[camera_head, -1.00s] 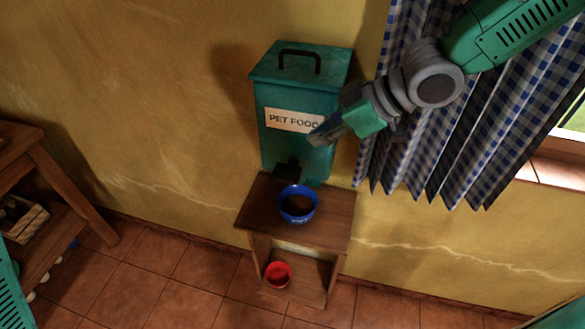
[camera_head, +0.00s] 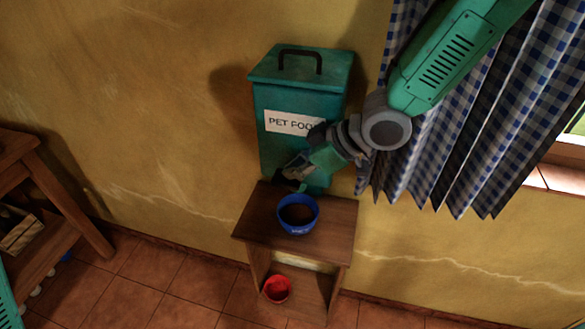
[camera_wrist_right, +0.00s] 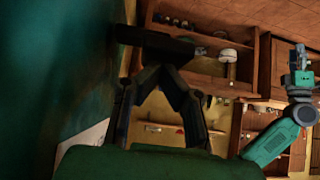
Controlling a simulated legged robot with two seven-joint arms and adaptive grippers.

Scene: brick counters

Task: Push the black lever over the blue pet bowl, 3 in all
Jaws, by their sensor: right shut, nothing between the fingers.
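The green pet food dispenser (camera_head: 300,95) stands against the wall. The blue pet bowl (camera_head: 297,222) sits upright on the small wooden stand (camera_head: 335,222) below it, its inside dark brown. My right gripper (camera_head: 292,173) is shut and empty at the dispenser's lower front, above the bowl. It mostly hides the black lever in the head view. In the right wrist view a black bar, which looks like the lever (camera_wrist_right: 155,41), lies just beyond the right fingertips (camera_wrist_right: 157,75); I cannot tell whether they touch. My left gripper (camera_wrist_right: 299,60) shows small there, its jaws unclear.
A red bowl (camera_head: 277,289) sits on the stand's lower shelf. A blue checked curtain (camera_head: 470,150) hangs to the right, close to my right arm. A wooden table (camera_head: 50,190) with a crate (camera_head: 20,232) stands at the left. The tiled floor between is clear.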

